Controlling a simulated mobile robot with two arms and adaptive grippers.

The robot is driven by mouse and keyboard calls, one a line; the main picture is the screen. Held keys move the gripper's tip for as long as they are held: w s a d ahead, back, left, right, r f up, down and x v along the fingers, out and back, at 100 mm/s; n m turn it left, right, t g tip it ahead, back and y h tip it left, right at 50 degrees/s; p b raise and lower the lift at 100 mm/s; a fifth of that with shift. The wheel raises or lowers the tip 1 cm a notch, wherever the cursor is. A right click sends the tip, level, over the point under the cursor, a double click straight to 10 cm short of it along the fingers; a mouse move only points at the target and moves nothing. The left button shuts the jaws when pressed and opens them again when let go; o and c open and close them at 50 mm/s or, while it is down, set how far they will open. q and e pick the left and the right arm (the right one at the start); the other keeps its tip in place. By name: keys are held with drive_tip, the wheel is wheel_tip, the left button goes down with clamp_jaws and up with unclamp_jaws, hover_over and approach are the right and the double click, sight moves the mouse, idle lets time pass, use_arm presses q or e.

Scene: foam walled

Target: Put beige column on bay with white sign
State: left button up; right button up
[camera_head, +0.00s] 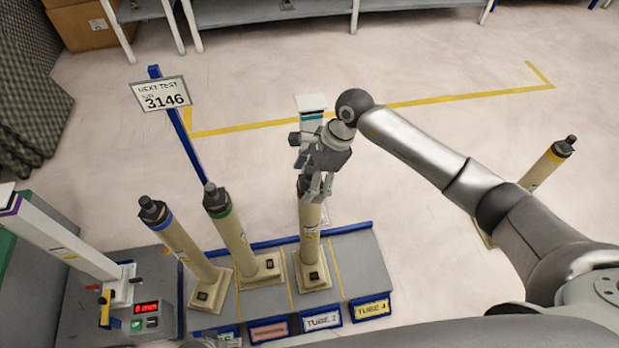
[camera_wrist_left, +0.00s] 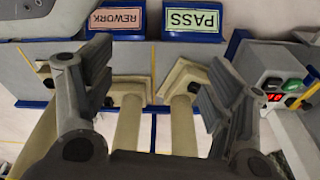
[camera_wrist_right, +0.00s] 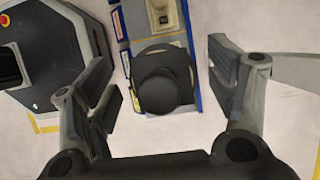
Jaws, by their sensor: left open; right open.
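Three beige columns with dark caps stand upright on a grey bench (camera_head: 358,262): one with a blue band (camera_head: 185,250), one with a green band (camera_head: 232,240), and one (camera_head: 310,235) in the bay with the white TUBE 2 sign (camera_head: 321,319). My right gripper (camera_head: 318,185) is open at the top of the TUBE 2 column. In the right wrist view a black cap (camera_wrist_right: 162,82) shows between its fingers; I cannot tell whether they touch. A fourth beige column (camera_head: 545,168) stands apart at right, partly behind my arm. My left gripper (camera_wrist_left: 160,100) is open, facing the REWORK and PASS bays.
The bay with the yellow TUBE 4 sign (camera_head: 371,308) is empty. A NEXT TEST 3146 board (camera_head: 160,94) stands on a blue post behind the bench. A white post (camera_head: 311,104) rises behind my right gripper. A station with a red display (camera_head: 146,308) is at left.

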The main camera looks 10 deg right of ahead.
use_arm(q)
drive_tip(key=shift+s+f+p, duration=0.3)
drive_tip(key=shift+s+f, duration=0.3)
drive_tip(key=shift+f, duration=0.3)
use_arm(e)
drive_tip(key=v, duration=1.2)
